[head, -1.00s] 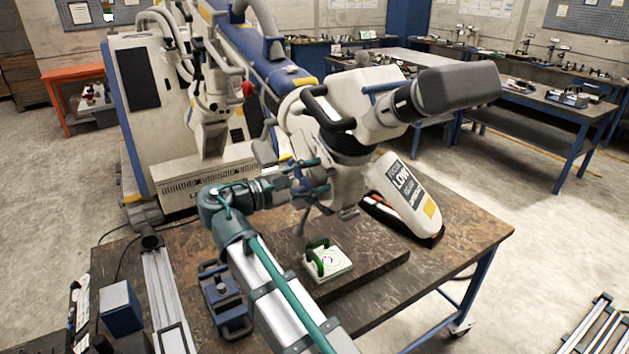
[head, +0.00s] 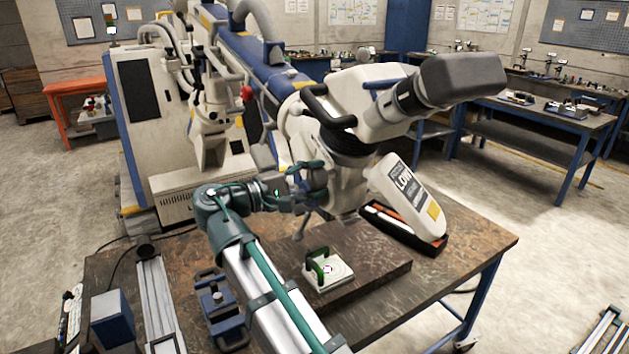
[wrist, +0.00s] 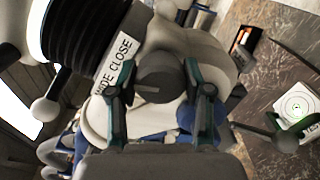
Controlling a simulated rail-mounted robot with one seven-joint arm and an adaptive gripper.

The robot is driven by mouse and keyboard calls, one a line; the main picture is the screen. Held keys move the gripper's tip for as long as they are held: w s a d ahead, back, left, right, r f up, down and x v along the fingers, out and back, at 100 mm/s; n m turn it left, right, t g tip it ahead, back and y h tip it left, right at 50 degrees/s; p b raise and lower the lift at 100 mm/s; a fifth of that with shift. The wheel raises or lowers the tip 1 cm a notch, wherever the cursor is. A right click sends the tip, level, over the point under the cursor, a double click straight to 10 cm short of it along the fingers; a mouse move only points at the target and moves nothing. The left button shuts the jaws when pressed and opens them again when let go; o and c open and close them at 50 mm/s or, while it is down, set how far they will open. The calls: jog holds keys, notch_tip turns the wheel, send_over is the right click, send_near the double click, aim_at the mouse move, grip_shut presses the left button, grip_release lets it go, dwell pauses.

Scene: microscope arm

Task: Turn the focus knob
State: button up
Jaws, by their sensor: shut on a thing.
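The microscope (head: 350,150) has a pale body and a grey eyepiece, and hangs over the table on a jointed arm. The focus knob (wrist: 158,88), dark grey and round with a light line on its face, sits on its side in the wrist view. My gripper (wrist: 160,66) has one finger on each side of the knob and is shut on it. In the head view my gripper (head: 303,198) reaches the left side of the microscope, where the knob cannot be made out. A white label beside the knob reads partly "CLOSE".
Below the microscope, a white target plate (head: 328,270) with a green handle lies on a dark slab. A tray with orange parts (head: 403,228) is at its right. A blue clamp-like fixture (head: 220,308) stands left of my arm. The table's right end (head: 465,255) is clear.

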jog(key=o, duration=1.1)
jog(key=shift+o, duration=0.2)
jog(key=v, duration=1.2)
